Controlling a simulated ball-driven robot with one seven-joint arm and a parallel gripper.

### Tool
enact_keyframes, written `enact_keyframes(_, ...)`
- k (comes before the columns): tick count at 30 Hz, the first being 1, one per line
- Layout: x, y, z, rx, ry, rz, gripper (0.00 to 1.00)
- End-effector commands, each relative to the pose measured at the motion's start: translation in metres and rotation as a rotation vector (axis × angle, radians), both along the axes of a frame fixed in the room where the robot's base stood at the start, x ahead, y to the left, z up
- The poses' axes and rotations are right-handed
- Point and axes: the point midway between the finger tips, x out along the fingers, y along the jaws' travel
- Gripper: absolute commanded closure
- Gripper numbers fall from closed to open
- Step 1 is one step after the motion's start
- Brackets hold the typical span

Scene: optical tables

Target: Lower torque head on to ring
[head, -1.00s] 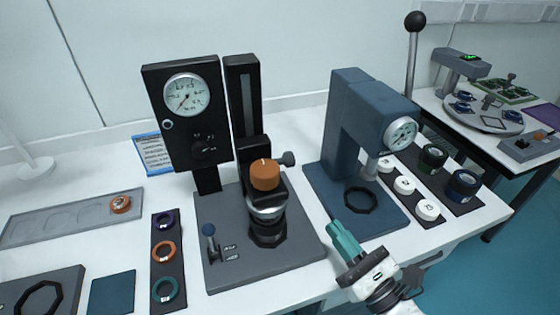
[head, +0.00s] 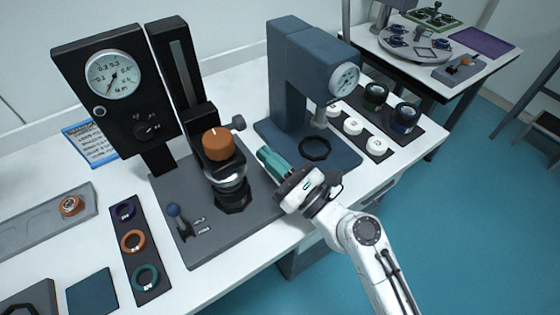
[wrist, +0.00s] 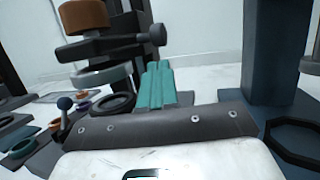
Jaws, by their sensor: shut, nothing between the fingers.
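The torque head, with an orange cap (head: 218,145) and a silver disc (head: 230,180) beneath, is carried on a black column (head: 177,70). It also shows in the wrist view (wrist: 88,15). A black side knob (head: 238,122) sticks out to its right, and shows in the wrist view (wrist: 157,34). Below the disc is a dark ring (wrist: 112,103); a gap shows between them in the wrist view. My gripper (head: 265,153), with teal fingers, is shut and empty. It is right of the torque head, lower than the side knob, and touches neither.
The blue press (head: 290,80) stands close to the right of my gripper, with a black ring (head: 314,149) on its base. A small blue-tipped lever (head: 174,212) is at the left front of the torque stand's base. Coloured rings lie on a strip (head: 150,285) further left.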

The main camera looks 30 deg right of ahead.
Motion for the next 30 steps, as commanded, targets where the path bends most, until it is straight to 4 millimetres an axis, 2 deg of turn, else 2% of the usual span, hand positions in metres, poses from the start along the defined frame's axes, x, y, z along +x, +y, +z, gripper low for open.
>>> enact_keyframes(3,0.019,0.005,0.009,0.001,-0.001,0.001,1.00)
enact_keyframes(10,0.041,0.010,0.014,0.001,0.001,0.000,1.00)
enact_keyframes(23,0.044,0.011,0.014,0.000,0.001,0.000,1.00)
enact_keyframes(30,0.044,0.011,0.029,0.000,0.000,-0.001,1.00)
